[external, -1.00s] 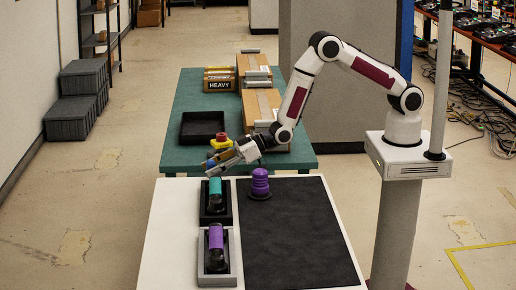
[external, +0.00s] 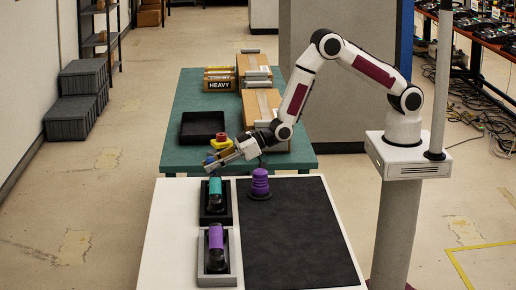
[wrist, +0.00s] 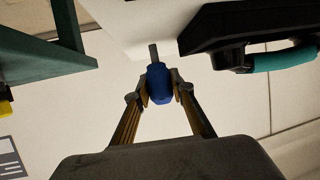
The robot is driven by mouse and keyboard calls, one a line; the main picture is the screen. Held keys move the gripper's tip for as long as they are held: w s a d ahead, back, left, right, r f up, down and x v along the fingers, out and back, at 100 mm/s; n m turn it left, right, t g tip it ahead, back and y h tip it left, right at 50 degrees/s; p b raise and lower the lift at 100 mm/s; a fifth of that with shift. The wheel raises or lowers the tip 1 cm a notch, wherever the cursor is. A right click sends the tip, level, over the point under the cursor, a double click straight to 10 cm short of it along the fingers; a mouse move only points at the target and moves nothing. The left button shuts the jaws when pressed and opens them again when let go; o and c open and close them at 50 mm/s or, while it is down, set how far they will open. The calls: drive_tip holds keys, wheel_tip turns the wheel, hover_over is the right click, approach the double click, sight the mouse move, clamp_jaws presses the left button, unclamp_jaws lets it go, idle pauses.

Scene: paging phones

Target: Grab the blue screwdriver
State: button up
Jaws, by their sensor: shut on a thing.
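The blue screwdriver (wrist: 158,84) is between my fingertips in the wrist view, with its blue handle gripped and its grey shaft pointing up in the picture. My gripper (wrist: 160,88) is shut on the handle. In the external view my gripper (external: 212,165) is in the air near the gap between the green table and the white table, above the far left part of the white one. The screwdriver is too small to make out clearly there.
A teal phone (external: 215,188) and a purple phone (external: 216,238) lie in trays on the white table (external: 170,235). A purple stacked object (external: 260,182) stands on the black mat (external: 300,235). A yellow box with a red button (external: 221,140) is close behind my gripper.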

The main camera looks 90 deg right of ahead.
drive_tip(key=shift+r, duration=4.45)
